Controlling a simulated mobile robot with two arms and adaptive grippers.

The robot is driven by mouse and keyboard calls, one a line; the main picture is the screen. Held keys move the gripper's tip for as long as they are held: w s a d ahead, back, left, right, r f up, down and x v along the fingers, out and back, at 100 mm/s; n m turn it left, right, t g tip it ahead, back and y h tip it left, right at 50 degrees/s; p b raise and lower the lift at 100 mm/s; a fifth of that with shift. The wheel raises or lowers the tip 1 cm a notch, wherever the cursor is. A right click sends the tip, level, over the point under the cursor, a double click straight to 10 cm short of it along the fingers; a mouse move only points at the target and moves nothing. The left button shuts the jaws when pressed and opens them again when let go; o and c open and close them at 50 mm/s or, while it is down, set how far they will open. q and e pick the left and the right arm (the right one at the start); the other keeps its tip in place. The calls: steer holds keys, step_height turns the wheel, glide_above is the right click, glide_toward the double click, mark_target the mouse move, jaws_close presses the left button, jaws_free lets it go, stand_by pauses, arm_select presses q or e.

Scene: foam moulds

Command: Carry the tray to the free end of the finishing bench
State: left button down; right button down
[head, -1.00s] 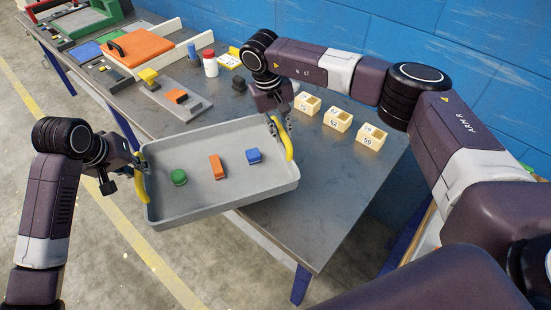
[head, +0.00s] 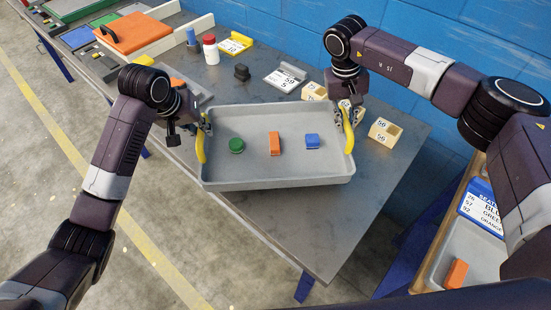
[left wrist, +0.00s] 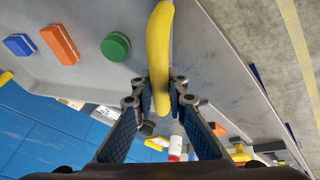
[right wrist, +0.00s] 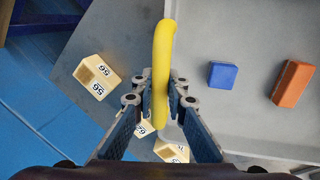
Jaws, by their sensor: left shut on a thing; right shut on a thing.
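The grey tray (head: 275,172) with yellow handles is over the near part of the finishing bench (head: 318,240); I cannot tell whether it touches the top. It looks about level. A green round piece (head: 237,145), an orange block (head: 274,143) and a blue block (head: 312,141) lie apart in it. My left gripper (head: 203,124) is shut on the left yellow handle (left wrist: 160,50). My right gripper (head: 348,115) is shut on the right yellow handle (right wrist: 163,60).
A red-and-white bottle (head: 210,49), a dark block (head: 242,72) and a label plate (head: 286,78) stand further back. Bare bench top lies in front of the tray. The blue wall is behind.

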mark_target(205, 141)
arm_select(q)
steer(key=shift+r, duration=0.1)
stand_by(0.3)
